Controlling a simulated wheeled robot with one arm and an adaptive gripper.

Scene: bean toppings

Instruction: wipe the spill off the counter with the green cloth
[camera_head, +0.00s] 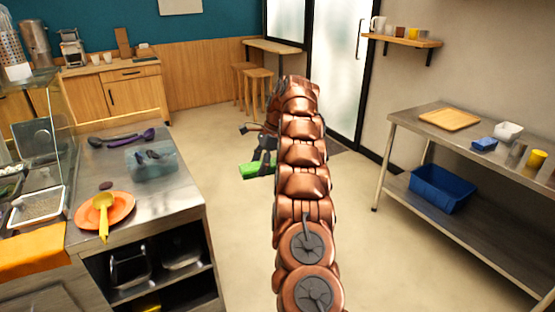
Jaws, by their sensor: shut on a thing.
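My gripper (263,160) is beyond my copper-coloured arm, near the middle of the view. It is shut on the green cloth (256,170), which hangs in the air over the floor, to the right of the steel counter (180,208). My arm hides part of the gripper and perhaps part of the cloth. A small dark brown spot (106,185) lies on the counter, just behind an orange plate; it may be the spill. The cloth is well apart from the counter top.
The orange plate (122,212) holds a yellow spoon (103,212). A clear bin (137,167) and purple utensils (147,135) stand behind. A glass guard edges the counter's left. A steel table (405,123) with a blue tub (440,188) stands right. Open floor lies between.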

